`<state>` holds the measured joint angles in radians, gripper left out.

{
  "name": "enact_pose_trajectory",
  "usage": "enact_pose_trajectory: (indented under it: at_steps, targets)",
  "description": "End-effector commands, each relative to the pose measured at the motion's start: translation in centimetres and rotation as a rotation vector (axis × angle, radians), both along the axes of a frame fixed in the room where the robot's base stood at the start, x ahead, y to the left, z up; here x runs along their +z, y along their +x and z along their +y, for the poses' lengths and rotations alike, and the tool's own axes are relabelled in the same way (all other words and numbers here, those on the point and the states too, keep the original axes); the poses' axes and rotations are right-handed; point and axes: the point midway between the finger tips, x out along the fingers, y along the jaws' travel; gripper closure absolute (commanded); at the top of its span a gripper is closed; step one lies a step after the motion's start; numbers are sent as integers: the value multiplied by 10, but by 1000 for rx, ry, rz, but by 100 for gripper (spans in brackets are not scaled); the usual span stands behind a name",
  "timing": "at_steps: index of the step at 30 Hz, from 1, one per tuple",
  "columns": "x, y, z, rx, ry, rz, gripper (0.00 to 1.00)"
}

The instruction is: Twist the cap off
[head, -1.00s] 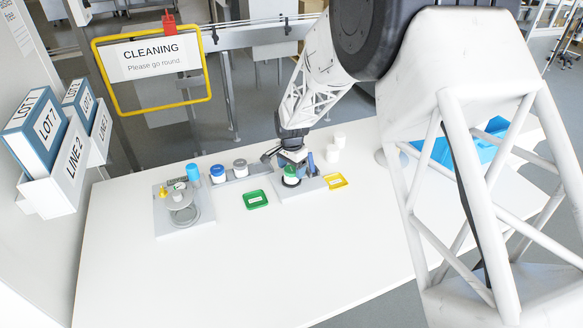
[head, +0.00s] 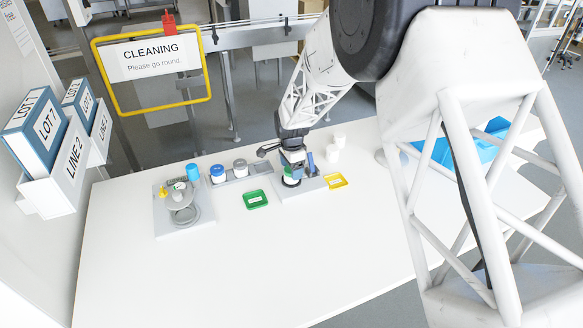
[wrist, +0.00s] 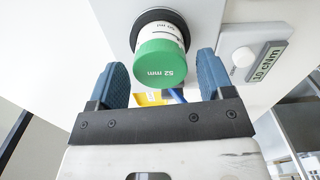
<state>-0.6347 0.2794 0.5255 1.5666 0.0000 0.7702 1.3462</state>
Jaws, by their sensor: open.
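A white jar (wrist: 158,36) with a green cap (wrist: 160,62) marked "52 mm" stands in a dark round holder on a grey plate. In the head view the jar (head: 289,171) is mostly hidden behind my gripper (head: 291,162). In the wrist view my gripper (wrist: 165,85) is open. Its two blue-grey fingers are spread on either side of the cap, with gaps between them and it. The cap is on the jar.
A small "10 cNm" display (wrist: 270,62) is beside the holder. A green tray (head: 256,206), a yellow tray (head: 344,181), white cups (head: 333,155) and blue-capped and grey-capped jars (head: 217,171) stand nearby. A grey fixture (head: 164,222) is at the left. The front table is clear.

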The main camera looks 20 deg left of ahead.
Motion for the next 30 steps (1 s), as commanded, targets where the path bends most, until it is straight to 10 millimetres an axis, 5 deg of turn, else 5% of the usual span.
enact_pose_trajectory:
  at_steps: [17, 26, 30]
  targets:
    - [0, 0, 0, -206, 0, 0, 26]
    - [0, 0, 0, -205, 0, 0, 67]
    - [0, 0, 0, -205, 0, 0, 68]
